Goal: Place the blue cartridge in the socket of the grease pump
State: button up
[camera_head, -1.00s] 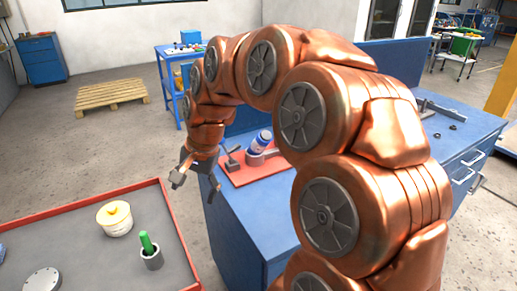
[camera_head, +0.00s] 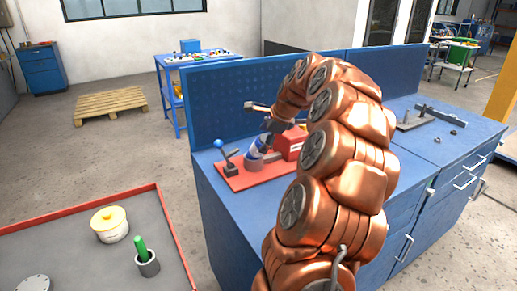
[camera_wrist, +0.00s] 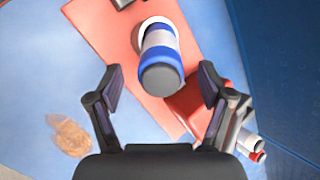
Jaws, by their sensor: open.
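The blue cartridge (camera_head: 257,147), blue and white, leans tilted at the grey socket (camera_head: 252,164) of the grease pump on a red plate (camera_head: 236,181). The arm partly covers this area, so how deep it sits is hidden. In the wrist view the cartridge (camera_wrist: 160,52) shows its dark grey end towards me, with a pale ring around its far end. My gripper (camera_wrist: 160,84) is open, its fingers on either side and short of the cartridge, not visibly touching it. In the head view my gripper (camera_head: 268,116) is above the cartridge, partly hidden by my arm.
A lever with a blue knob (camera_head: 219,144) stands left of the socket, and a red box (camera_head: 290,143) right of it. A blue back panel (camera_head: 225,105) rises behind.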

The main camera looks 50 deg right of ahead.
jog(key=p, duration=0.2)
send_over(258, 159)
jog(key=shift+f, duration=2.35)
grip_shut()
jog(key=shift+b, duration=0.3)
